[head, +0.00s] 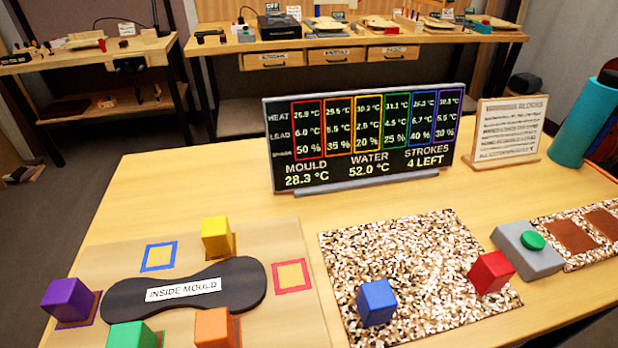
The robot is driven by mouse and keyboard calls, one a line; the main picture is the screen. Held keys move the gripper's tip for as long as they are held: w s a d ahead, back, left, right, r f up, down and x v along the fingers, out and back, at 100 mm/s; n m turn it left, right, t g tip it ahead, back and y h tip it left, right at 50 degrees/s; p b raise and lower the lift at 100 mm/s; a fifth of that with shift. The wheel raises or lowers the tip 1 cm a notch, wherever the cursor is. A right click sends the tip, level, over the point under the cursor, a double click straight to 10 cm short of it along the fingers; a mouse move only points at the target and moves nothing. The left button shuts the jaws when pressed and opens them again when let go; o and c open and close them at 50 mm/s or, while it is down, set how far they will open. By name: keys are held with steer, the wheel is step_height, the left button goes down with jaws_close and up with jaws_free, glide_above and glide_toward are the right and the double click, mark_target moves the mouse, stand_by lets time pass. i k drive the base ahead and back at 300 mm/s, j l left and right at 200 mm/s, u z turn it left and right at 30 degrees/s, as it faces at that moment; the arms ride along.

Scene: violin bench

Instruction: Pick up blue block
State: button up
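The blue block (377,303) sits on a speckled brown-and-white mat (400,254), near the mat's lower left part. Its top face and sides show, and nothing covers it. A red block (491,272) is on the same mat to its right, near the right edge. My gripper is not in this view.
A board at left holds the dark inside mould (240,285) with yellow (217,236), purple (68,300), green (132,335) and orange (215,328) blocks around it. A display (370,140) stands behind. A grey box with green button (528,250) is right. Bare table lies between display and mat.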

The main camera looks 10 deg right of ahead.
mark_target(377, 303)
steer(key=k+l, duration=1.05)
steer(key=k, duration=0.2)
steer(key=i+l+u, duration=0.05)
